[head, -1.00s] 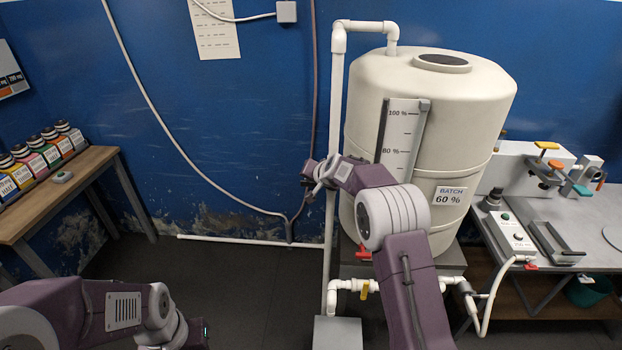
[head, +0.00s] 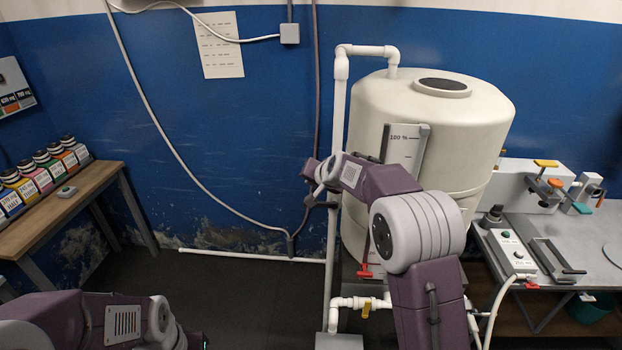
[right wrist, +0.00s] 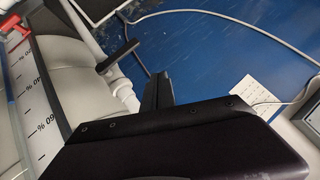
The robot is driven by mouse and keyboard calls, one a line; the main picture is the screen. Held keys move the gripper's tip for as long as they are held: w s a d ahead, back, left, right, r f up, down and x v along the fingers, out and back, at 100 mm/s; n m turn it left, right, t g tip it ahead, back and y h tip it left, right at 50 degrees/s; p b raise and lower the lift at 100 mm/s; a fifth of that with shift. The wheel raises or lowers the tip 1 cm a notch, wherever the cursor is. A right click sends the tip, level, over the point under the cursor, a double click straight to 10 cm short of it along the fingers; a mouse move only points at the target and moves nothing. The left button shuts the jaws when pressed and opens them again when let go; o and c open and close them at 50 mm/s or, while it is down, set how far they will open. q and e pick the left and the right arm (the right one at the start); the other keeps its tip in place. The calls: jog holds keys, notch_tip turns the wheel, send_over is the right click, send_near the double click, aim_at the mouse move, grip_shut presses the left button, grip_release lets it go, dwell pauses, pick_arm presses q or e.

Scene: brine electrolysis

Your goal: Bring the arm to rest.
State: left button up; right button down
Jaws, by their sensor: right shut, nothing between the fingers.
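My right arm (head: 425,290) reaches up in front of the white tank (head: 375,100) and bends left. Its gripper (head: 308,170) is beside the vertical white pipe (head: 340,110); I cannot tell whether they touch. In the right wrist view the dark fingers (right wrist: 156,92) are together, with nothing between them. My left arm (head: 90,322) lies low at the bottom left; its fingers are below the frame edge.
A level scale (head: 405,145) is on the tank. Red (head: 366,271) and yellow (head: 366,307) valve handles are below it. A bench (head: 590,245) with a switch box (head: 510,250) stands right. Bottles (head: 40,172) line a wooden shelf (head: 75,195) at left.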

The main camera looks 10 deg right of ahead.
jog(key=a+b+v, duration=0.1)
jog(key=v, duration=0.4)
jog(key=s+d+f+n+g, duration=0.1)
jog(key=s+f+g, duration=0.2)
jog(key=s+f, duration=0.4)
jog(key=s+d+f+n+g+h+b, duration=0.1)
jog(key=s+f, duration=0.7)
jog(key=s, duration=0.8)
jog(key=s+d+f+n+g, duration=0.1)
jog(key=s+f+n+g, duration=0.2)
jog(key=s, duration=0.8)
notch_tip(320, 180, down, 4)
jog(key=shift+s+d+f+g+h+b, duration=0.15)
jog(key=shift+d+f+g+h+b, duration=0.15)
jog(key=shift+g, duration=0.7)
